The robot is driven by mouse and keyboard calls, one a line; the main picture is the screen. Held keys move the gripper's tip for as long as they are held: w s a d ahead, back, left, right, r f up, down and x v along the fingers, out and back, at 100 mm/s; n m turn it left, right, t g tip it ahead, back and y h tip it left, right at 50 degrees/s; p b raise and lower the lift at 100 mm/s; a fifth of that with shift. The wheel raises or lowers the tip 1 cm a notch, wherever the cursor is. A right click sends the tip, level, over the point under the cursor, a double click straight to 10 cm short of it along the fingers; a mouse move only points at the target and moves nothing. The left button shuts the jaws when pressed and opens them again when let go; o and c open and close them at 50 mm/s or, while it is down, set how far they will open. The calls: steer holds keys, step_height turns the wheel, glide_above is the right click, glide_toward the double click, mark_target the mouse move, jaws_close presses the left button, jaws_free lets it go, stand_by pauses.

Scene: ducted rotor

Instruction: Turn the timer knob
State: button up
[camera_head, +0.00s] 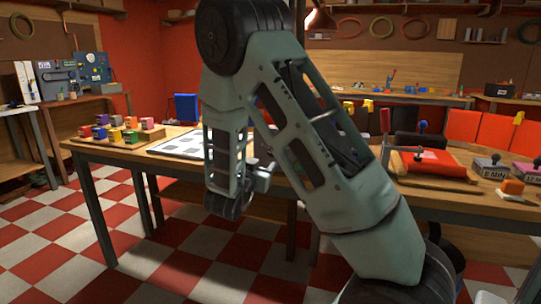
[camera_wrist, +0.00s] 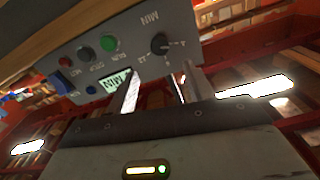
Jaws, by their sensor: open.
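In the wrist view, a grey control panel (camera_wrist: 135,55) tilts across the top left. The black timer knob (camera_wrist: 159,43) sits near its right end, with a white pointer mark, scale marks and the word MIN around it. My gripper (camera_wrist: 164,78) is open and empty. Its two fingers point up toward the panel, just below the knob in the picture, and are not around it. Whether a finger touches the panel I cannot tell.
In the head view, a wooden table (camera_head: 118,154) holds coloured blocks, and a red item (camera_head: 437,163) lies at right.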

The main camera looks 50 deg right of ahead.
mark_target(272, 153)
steer(key=x, duration=0.9)
steer(key=shift+w+d, duration=0.1)
steer(key=shift+d, duration=0.1)
steer(key=c, duration=1)
